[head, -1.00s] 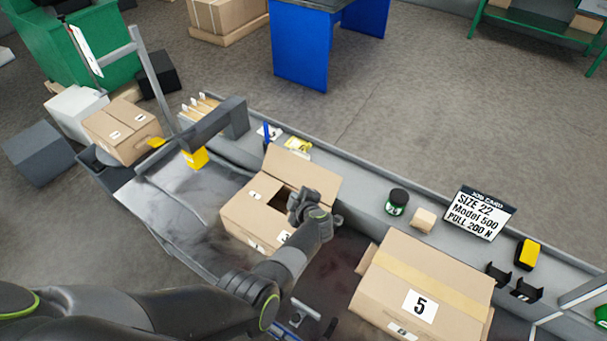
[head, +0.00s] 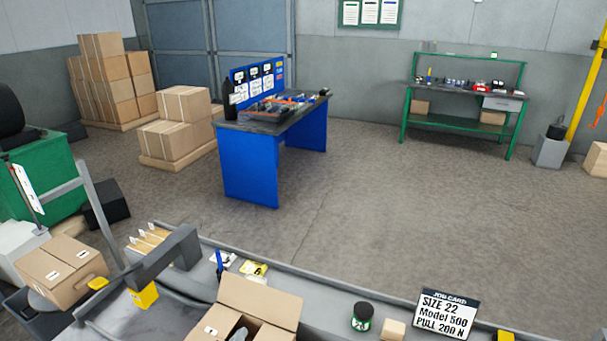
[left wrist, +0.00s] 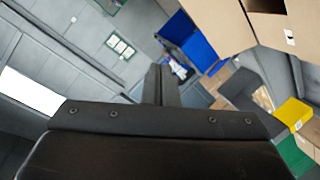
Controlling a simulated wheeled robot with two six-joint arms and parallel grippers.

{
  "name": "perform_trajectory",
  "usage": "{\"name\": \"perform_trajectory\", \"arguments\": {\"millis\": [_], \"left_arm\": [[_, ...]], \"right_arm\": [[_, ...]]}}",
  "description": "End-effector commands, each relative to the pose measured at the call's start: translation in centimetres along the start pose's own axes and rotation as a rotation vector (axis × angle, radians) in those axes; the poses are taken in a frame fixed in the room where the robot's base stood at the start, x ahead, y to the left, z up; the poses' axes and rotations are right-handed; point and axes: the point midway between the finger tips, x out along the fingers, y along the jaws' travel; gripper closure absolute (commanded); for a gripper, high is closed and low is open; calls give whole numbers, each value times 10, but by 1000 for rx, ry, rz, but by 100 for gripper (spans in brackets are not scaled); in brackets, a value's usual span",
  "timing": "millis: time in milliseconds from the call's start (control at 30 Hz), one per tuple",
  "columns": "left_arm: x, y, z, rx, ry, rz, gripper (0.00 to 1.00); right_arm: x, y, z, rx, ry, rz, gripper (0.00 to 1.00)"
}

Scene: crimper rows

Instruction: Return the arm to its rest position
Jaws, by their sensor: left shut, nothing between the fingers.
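In the left wrist view the fingers (left wrist: 161,84) are together and empty. Cardboard (left wrist: 215,25) fills the upper right of that view, near the gripper. The rest of my left arm is out of the head view. My right gripper is in neither view.
The job card (head: 446,313), a dark green-labelled jar (head: 362,316) and a tan block (head: 393,329) stand on the bench ledge to the right. A yellow block (head: 144,294) hangs by the grey arm fixture at left. A blue workbench (head: 248,165) stands beyond, with open floor around it.

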Motion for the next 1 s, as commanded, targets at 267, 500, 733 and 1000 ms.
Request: {"name": "perform_trajectory", "arguments": {"millis": [267, 500, 733, 1000], "left_arm": [[-122, -30, 29, 304, -375, -136, 100], [-223, -59, 31, 438, -612, -374, 100], [-290, -70, 22, 482, -728, -556, 100], [-339, -84, 19, 489, -807, -715, 100]], "right_arm": [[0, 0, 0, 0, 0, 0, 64], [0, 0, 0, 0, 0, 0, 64], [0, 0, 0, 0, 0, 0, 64], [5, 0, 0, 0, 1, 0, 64]]}}
